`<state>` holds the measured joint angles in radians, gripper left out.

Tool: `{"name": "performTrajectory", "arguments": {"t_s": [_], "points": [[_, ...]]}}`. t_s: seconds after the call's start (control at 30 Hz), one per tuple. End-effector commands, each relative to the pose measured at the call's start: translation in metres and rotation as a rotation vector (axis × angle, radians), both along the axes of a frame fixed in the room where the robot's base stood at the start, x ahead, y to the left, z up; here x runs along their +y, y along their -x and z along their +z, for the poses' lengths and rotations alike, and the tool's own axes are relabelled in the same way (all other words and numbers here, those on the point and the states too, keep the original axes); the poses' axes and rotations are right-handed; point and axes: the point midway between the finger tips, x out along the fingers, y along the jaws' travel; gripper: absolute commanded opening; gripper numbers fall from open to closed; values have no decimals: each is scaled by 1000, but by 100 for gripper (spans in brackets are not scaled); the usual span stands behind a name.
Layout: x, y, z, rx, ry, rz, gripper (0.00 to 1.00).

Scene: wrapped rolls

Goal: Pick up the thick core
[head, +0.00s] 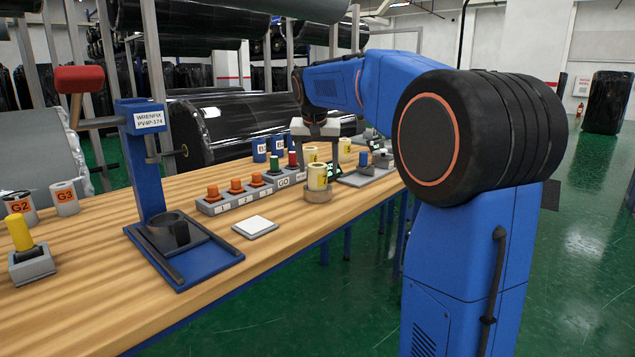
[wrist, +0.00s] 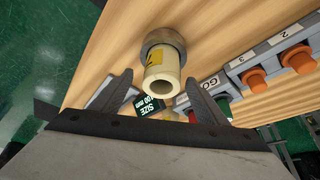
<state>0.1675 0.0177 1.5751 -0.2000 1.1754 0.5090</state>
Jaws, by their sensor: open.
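In the head view my gripper (head: 315,128) is above and behind the core, fingertips not clear. Other yellow-labelled cores (head: 311,154) stand behind it.
A grey button box (head: 250,190) with orange buttons lies left of the core. A small dark display (wrist: 150,105) reads SIZE. Blue cores (head: 259,150) stand behind; orange-labelled cores (head: 65,198) stand far left. A blue press (head: 145,160) and white pad (head: 255,227) occupy the bench.

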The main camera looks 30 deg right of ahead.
Motion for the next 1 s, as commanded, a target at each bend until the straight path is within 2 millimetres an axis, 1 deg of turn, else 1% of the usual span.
{"name": "performTrajectory", "arguments": {"t_s": [0.1, 0.2, 0.3, 0.47, 0.5, 0.57, 0.6, 0.7, 1.0], "points": [[1, -5, -18, 3, 0, 1, 68], [-3, -10, -29, 2, 0, 1, 68], [-4, -11, -33, 1, 0, 1, 68], [-4, -12, -33, 1, 0, 1, 68], [-4, -12, -33, 1, 0, 1, 65], [-4, -12, -33, 1, 0, 1, 51], [-4, -11, -33, 0, 0, 1, 42], [-4, -11, -33, 0, 0, 1, 20], [-4, -12, -30, -1, 1, 1, 20]]}}
